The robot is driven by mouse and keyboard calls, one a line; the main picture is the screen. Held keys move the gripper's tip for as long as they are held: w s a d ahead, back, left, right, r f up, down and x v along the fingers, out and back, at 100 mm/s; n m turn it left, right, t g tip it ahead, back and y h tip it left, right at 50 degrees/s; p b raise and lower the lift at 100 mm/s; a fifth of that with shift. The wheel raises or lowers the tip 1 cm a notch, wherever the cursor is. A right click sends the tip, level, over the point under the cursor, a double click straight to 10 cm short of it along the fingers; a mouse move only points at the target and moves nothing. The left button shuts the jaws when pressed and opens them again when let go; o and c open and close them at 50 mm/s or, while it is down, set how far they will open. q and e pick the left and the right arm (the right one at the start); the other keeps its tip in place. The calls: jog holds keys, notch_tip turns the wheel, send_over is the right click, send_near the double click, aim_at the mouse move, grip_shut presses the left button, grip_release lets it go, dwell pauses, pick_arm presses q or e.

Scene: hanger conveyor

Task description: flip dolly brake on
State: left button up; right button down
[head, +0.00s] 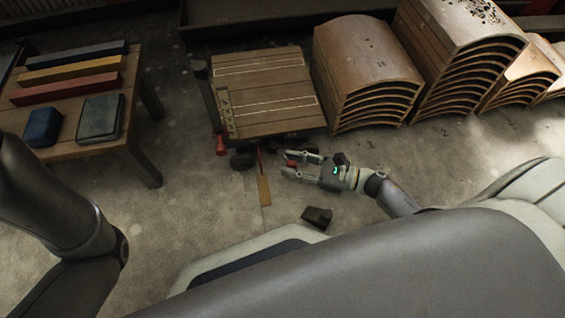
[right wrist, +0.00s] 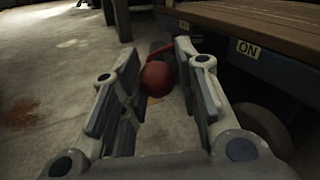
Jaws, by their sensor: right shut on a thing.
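The dolly (head: 265,93) has a flat wooden deck and stands on the floor ahead. My right gripper (head: 287,163) is low at its near edge. The red ball knob of the brake lever (right wrist: 157,78) sits between my right fingers (right wrist: 160,90) in the right wrist view, and they are shut on it. A red arm runs back from the knob toward the dolly. A label reading "ON" (right wrist: 247,48) is on the dolly's side, to the right of the knob. My left gripper is outside the head view; only part of that arm shows.
Stacks of curved wooden pieces (head: 367,70) stand right of the dolly. A dark wedge (head: 317,216) and a tan strip (head: 264,190) lie on the floor near my right gripper.

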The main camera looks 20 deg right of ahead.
jog(key=shift+a, duration=0.4)
jog(key=c, duration=1.1)
grip_release()
jog(key=shift+w, duration=0.1)
jog(key=shift+c, duration=0.2)
jog(key=shift+d, duration=0.1)
jog(key=shift+s+d, duration=0.3)
jog(key=shift+d, duration=0.2)
jog(key=v, duration=1)
jog(key=shift+s+d, duration=0.3)
